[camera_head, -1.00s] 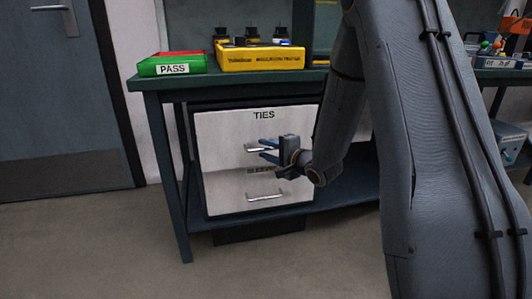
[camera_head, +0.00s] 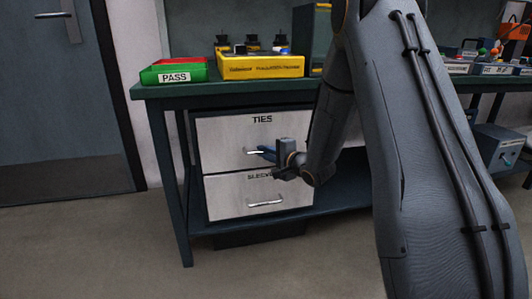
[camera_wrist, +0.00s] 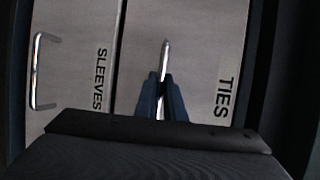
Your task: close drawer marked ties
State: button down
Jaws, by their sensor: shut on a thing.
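The drawer marked TIES (camera_head: 225,132) is the upper of two pale drawers in a cabinet under the green bench. In the head view its front looks about level with the drawer below; I cannot tell whether a small gap is left. My gripper (camera_head: 264,153) is at its handle (camera_head: 252,152), with the blue fingers shut on the bar. In the wrist view the TIES front (camera_wrist: 200,60) is turned sideways, and my fingers (camera_wrist: 162,82) clasp the silver handle (camera_wrist: 165,48), whose far end shows beyond them.
The drawer marked SLEEVES (camera_head: 230,198) sits just below, with its own handle (camera_head: 267,203). Bench legs (camera_head: 178,190) flank the cabinet. A green and red PASS tray (camera_head: 174,73) and a yellow tester box (camera_head: 262,65) stand on top. The floor at left is clear.

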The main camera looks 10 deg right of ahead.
jog(key=shift+w+r, duration=0.1)
jog(key=shift+w, duration=0.1)
jog(key=c, duration=1.8)
grip_release()
jog(key=shift+w, duration=0.1)
jog(key=shift+c, duration=0.2)
jog(key=p+v, duration=0.3)
jog(key=v, duration=0.5)
